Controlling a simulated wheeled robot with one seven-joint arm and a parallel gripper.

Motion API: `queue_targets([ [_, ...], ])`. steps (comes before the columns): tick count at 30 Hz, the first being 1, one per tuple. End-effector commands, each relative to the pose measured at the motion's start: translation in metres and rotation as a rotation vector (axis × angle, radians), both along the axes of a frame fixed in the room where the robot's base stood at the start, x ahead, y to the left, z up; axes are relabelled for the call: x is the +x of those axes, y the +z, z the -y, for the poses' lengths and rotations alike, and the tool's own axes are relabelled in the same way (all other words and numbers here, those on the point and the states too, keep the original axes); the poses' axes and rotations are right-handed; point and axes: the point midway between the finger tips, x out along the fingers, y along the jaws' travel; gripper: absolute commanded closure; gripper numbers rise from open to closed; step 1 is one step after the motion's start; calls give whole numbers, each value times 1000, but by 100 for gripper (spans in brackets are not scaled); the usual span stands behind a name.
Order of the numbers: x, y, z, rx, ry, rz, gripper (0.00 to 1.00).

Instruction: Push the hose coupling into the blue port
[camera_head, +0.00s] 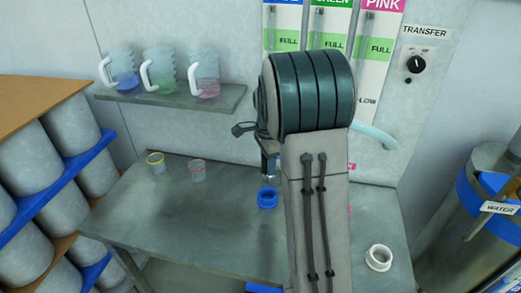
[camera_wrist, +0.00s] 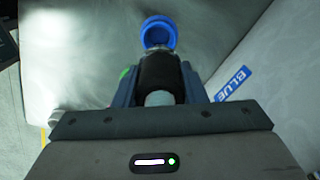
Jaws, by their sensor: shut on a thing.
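The blue port, a blue ring (camera_head: 267,199) on the grey table, stands just below my gripper (camera_head: 269,165) in the head view. In the wrist view the blue port (camera_wrist: 160,24) is at the top middle, with its round opening in sight. My gripper (camera_wrist: 158,80) is shut on the hose coupling (camera_wrist: 160,72), a dark cylinder with a pale round end toward the camera. The coupling's far end lines up closely with the near side of the ring. I cannot tell whether they touch. My arm hides most of the gripper in the head view.
A "BLUE" label (camera_wrist: 233,83) lies right of the jaws. A white ring (camera_head: 378,257) is on the table at right. Two small cups (camera_head: 197,170) stand at left, below a shelf (camera_head: 180,97) with three jugs. A steel drum (camera_head: 470,220) stands at far right. The table's left front is clear.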

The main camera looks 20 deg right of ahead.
Motion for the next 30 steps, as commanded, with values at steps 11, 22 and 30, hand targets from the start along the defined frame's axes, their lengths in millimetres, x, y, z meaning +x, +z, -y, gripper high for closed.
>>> queue_targets([
  [11,-1,-20,2,0,-3,-1,95],
  [22,0,-47,0,0,2,2,95],
  [30,0,-47,0,0,1,1,95],
])
